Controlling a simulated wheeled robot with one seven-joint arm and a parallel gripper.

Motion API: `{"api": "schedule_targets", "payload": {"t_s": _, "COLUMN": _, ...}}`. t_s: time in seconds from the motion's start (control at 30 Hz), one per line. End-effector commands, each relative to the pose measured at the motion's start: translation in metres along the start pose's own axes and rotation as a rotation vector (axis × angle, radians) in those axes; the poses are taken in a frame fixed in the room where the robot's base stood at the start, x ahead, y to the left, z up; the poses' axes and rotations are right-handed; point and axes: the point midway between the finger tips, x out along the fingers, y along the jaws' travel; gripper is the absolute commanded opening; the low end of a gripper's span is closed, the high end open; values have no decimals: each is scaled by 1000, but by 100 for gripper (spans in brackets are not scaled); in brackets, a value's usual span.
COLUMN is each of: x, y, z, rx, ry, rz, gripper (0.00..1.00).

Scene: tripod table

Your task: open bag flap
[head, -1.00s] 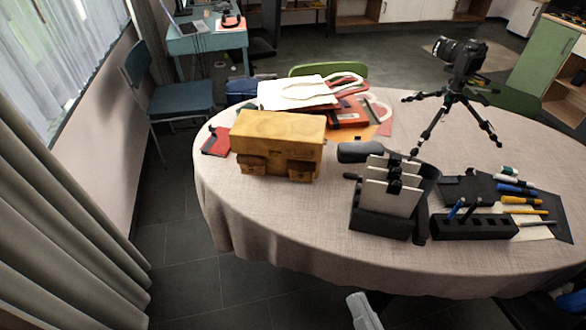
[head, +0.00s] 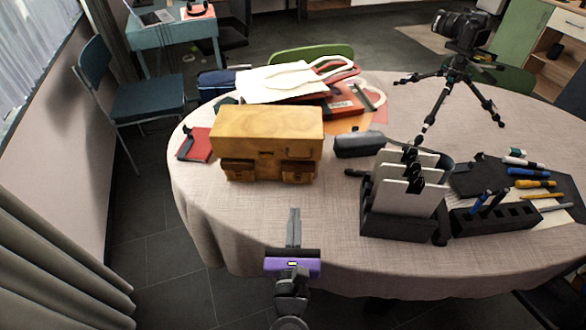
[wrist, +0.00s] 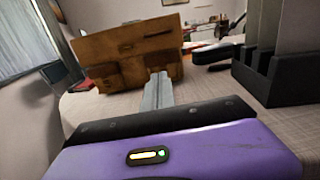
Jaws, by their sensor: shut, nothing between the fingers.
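The bag (head: 267,142) is a tan-yellow leather case standing on the table, with its flap (head: 266,124) hanging down over the front and two small buckled pockets below it. The flap looks closed. My gripper (head: 294,212) is shut and empty, at the table's front edge, in front of the bag and apart from it. In the wrist view the bag (wrist: 130,55) stands ahead, and the shut fingers (wrist: 158,78) point toward its lower right front, overlapping it in the picture.
The round table (head: 215,210) has a pale cloth. A black holder with white panels (head: 400,205) stands to the right of my gripper. A dark grey case (head: 358,145) lies right of the bag. A red notebook (head: 196,145) lies left. White and red bags (head: 285,82) lie behind. A camera tripod (head: 456,85) stands at the far right.

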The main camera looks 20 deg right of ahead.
Motion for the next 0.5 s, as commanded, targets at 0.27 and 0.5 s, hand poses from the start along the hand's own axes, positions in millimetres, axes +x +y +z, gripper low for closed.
{"api": "schedule_targets", "payload": {"t_s": 0.27, "x": 22, "y": -1, "z": 2, "rx": 29, "ry": -5, "rz": -4, "gripper": 0}}
{"api": "schedule_targets", "payload": {"t_s": 0.5, "x": 69, "y": -1, "z": 2, "rx": 27, "ry": -5, "rz": -4, "gripper": 0}}
